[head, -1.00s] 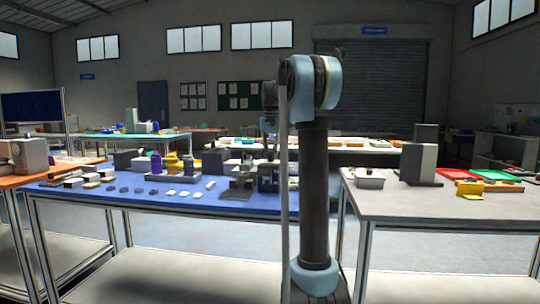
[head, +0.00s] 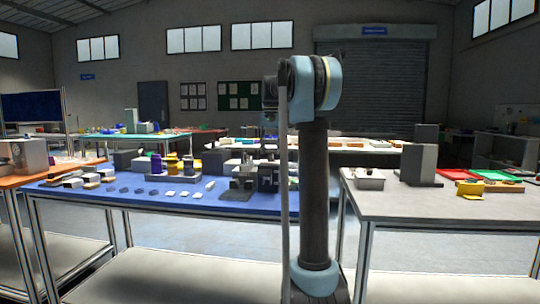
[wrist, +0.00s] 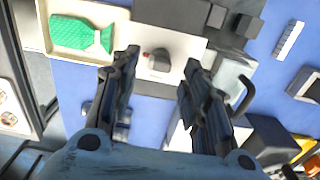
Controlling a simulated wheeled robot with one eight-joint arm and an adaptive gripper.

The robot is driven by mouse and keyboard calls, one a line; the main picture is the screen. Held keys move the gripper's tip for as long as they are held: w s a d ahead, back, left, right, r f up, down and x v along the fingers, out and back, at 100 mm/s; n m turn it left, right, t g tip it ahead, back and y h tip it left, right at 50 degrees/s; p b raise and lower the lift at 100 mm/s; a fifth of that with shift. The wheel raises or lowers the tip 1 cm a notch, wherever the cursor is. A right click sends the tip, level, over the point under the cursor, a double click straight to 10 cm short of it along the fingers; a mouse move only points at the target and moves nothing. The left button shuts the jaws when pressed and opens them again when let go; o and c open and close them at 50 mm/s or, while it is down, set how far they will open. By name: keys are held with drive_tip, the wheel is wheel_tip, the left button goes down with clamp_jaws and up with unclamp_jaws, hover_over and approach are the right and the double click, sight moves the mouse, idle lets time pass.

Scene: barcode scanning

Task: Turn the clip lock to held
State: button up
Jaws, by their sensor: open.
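My gripper (wrist: 160,58) is open, with one dark finger on each side of the knob. No contact with it shows. The knob's gap to the fingertips in depth cannot be told. A green piece (wrist: 82,34) lies in a cream tray (wrist: 120,14) left of the knob. In the head view my gripper and the knob cannot be made out clearly.
The blue table (head: 110,198) carries dark blocks, yellow and purple items and small pieces. In the wrist view a dark curved handle (wrist: 245,97) lies close to the right finger.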

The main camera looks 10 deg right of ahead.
wheel_tip(320, 180, up, 10)
idle(0.4)
drive_tip(key=shift+f, duration=0.1)
drive_tip(key=s+f+n, duration=0.1)
drive_tip(key=s+f, duration=0.5)
drive_tip(key=s, duration=0.7)
drive_tip(key=s+f+n+t, duration=0.1)
drive_tip(key=s+f, duration=1.4)
drive_tip(key=f, duration=0.3)
drive_tip(key=s+f+n+t, duration=0.1)
drive_tip(key=s+f+n, duration=0.1)
drive_tip(key=s+f, duration=1.4)
wheel_tip(320, 180, down, 2)
drive_tip(key=shift+d+f, duration=0.1)
drive_tip(key=shift+d, duration=0.1)
